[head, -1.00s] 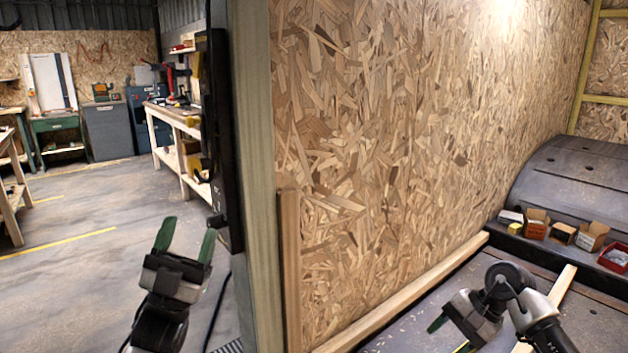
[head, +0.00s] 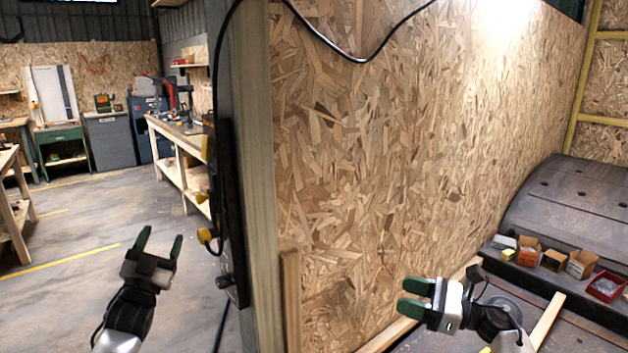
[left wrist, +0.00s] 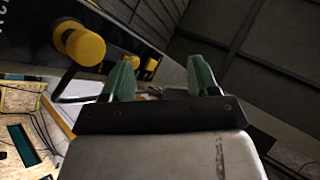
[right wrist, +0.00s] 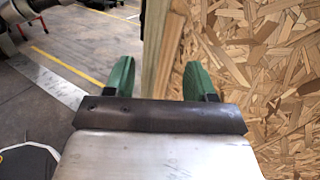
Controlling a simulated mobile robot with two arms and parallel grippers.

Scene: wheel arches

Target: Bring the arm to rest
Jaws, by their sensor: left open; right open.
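My left gripper (head: 158,247) is at the lower left of the head view, over the open floor. Its two green fingers stand apart with nothing between them; they also show in the left wrist view (left wrist: 156,82). My right gripper (head: 411,298) is in front of the chipboard wall (head: 390,150) at the lower right, its fingers pointing left. It is open and empty; in the right wrist view its green fingers (right wrist: 159,80) frame the wall's wooden edge post. Both arms are only partly in view.
A post with a black panel (head: 232,210) stands between my two grippers. At the right, several small boxes (head: 553,260) sit beside the grey wheel arch (head: 575,200). A wooden strip (head: 546,322) lies near my right arm. A workbench (head: 180,140) stands at the back left.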

